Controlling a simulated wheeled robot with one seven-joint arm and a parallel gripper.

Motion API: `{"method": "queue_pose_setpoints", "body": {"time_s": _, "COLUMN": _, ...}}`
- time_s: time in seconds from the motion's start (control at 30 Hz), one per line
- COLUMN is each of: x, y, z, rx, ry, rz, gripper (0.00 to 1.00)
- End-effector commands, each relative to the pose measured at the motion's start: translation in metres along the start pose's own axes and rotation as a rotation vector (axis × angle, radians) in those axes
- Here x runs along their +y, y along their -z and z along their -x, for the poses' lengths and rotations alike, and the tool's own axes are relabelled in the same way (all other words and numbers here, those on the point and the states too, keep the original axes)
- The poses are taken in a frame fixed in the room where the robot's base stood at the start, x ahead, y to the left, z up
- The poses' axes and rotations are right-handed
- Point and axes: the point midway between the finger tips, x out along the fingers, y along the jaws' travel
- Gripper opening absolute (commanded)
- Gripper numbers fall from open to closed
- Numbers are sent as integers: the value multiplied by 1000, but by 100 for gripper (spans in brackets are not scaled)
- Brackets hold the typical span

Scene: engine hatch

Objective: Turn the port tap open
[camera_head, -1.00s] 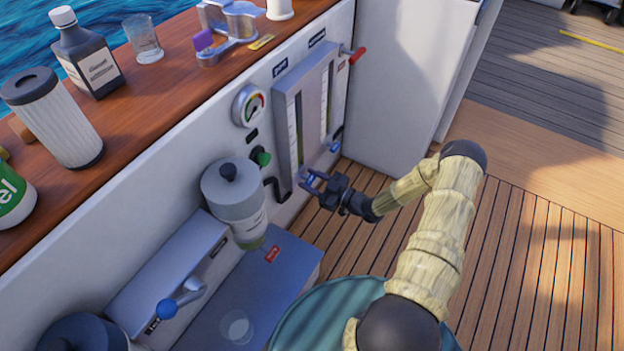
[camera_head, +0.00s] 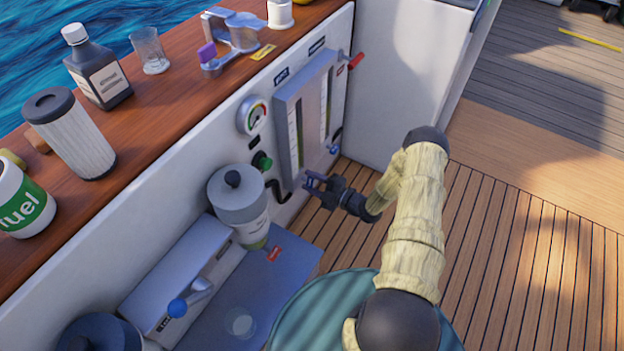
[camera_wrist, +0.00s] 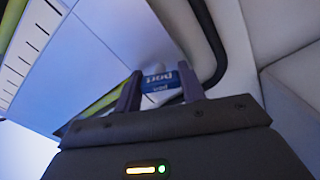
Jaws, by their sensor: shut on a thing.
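The port tap (camera_wrist: 158,79) shows in the wrist view as a blue handle with "port" lettering, between the two dark fingers of my gripper (camera_wrist: 160,88). The fingers are shut on it. In the head view my gripper (camera_head: 314,182) is at the lower end of the left sight tube on the grey gauge panel (camera_head: 309,95). There the fingers mostly hide the tap handle, and I cannot tell its exact angle. A second blue tap (camera_head: 334,149) sits at the foot of the right tube, apart from my gripper.
A red lever (camera_head: 356,61) is at the panel's top right. A green knob (camera_head: 262,162), a round dial (camera_head: 252,115) and a grey filter housing (camera_head: 238,200) are to the left. A black hose (camera_head: 277,190) runs beside the panel. Wooden deck (camera_head: 500,230) is open at right.

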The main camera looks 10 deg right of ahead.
Motion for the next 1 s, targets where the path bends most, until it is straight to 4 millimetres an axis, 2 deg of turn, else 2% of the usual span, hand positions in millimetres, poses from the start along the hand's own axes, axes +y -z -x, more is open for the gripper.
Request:
{"method": "queue_pose_setpoints", "body": {"time_s": 0.2, "x": 2, "y": 1, "z": 0, "rx": 0, "ry": 2, "rz": 193, "gripper": 17}}
{"method": "queue_pose_setpoints", "body": {"time_s": 0.5, "x": 1, "y": 0, "z": 0, "rx": 0, "ry": 1, "rz": 368, "gripper": 17}}
{"method": "queue_pose_setpoints", "body": {"time_s": 1.0, "x": -1, "y": 0, "z": 0, "rx": -1, "ry": 2, "rz": 422, "gripper": 17}}
